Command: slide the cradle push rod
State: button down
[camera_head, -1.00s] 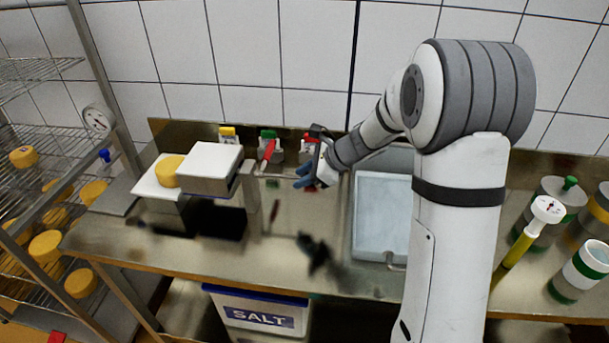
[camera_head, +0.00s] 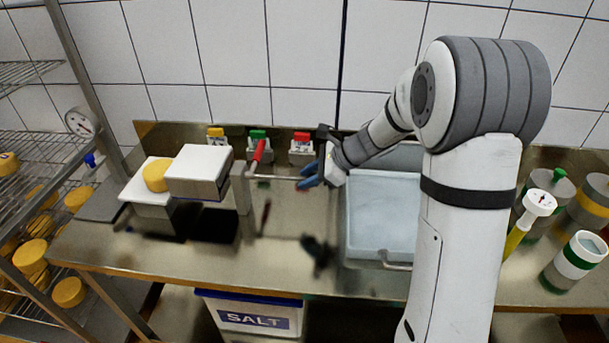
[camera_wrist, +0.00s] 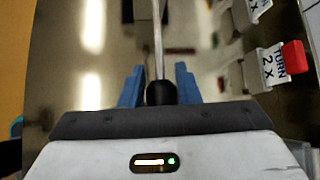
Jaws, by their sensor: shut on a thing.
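The push rod (camera_head: 275,177) is a thin grey metal rod running level from an upright metal bracket (camera_head: 242,190) toward my gripper (camera_head: 310,178). In the wrist view the rod (camera_wrist: 158,40) runs straight away from me and ends in a black knob (camera_wrist: 161,93) between the blue fingers. My gripper is shut on this knob end. A red-handled lever (camera_head: 258,154) stands at the bracket. A white-topped block (camera_head: 201,162) is left of the bracket. Which part is the cradle itself I cannot tell for sure.
A yellow cheese (camera_head: 156,175) lies on a white plate (camera_head: 136,190) at the left. Tagged blocks, including a red one (camera_head: 301,144), stand along the back wall. A pale blue basin (camera_head: 383,215) is right of my gripper.

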jog(key=shift+d, duration=0.25)
jog(key=c, duration=1.5)
grip_release()
jog(key=shift+o, duration=0.8)
jog(key=shift+d, duration=0.2)
jog(key=shift+o, duration=1)
jog(key=shift+a, duration=0.25)
jog(key=shift+d+r, duration=0.2)
jog(key=v, duration=0.7)
jog(key=shift+s, duration=0.2)
jog(key=shift+d+r, duration=0.1)
